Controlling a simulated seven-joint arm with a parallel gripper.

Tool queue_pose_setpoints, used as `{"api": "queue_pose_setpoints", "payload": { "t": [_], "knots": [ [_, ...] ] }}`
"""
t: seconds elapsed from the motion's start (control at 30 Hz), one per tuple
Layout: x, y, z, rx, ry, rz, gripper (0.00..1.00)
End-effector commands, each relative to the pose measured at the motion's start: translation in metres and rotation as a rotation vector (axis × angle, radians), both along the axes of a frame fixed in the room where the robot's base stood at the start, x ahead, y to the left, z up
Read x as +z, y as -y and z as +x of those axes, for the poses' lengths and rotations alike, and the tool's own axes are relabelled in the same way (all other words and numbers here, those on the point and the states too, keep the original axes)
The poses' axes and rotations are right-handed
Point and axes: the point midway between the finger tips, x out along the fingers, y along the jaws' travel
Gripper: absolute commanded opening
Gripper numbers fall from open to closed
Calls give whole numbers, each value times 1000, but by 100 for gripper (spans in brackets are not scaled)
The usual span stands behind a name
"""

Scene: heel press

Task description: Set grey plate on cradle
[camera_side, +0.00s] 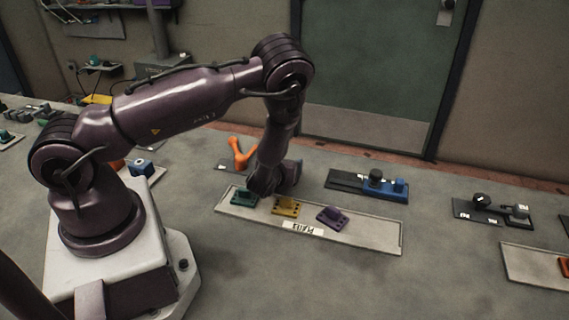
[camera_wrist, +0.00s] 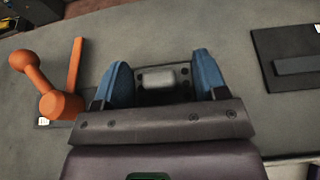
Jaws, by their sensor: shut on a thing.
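The grey plate (camera_wrist: 155,78) shows between the blue fingers of my gripper (camera_wrist: 161,88) in the wrist view. It has a pale raised block on a darker base with holes. My gripper is shut on it. In the side view my gripper (camera_side: 268,188) is low, at the back edge of the long plate tray, and the plate cannot be made out there. I cannot tell for sure which thing is the cradle. A dark base with a black knob and a blue block (camera_side: 375,183) stands to the right of my gripper.
The tray (camera_side: 360,238) holds a teal plate (camera_side: 243,197), a yellow plate (camera_side: 285,206) and a purple plate (camera_side: 332,216). An orange part (camera_side: 240,152) stands behind the tray; it also shows in the wrist view (camera_wrist: 62,105). More fixtures (camera_side: 490,208) lie at the right.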

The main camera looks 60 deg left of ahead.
Motion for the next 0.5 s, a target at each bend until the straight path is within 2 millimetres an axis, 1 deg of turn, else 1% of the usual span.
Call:
{"api": "queue_pose_setpoints", "payload": {
  "t": [0.4, 0.43, 0.47, 0.5],
  "knots": [
    [-5, 0, 0, 0, 1, 1, 36],
    [-5, 0, 0, 0, 1, 1, 68],
    [-4, 0, 0, 0, 1, 1, 75],
    [-5, 0, 0, 0, 1, 1, 84]
  ]
}}
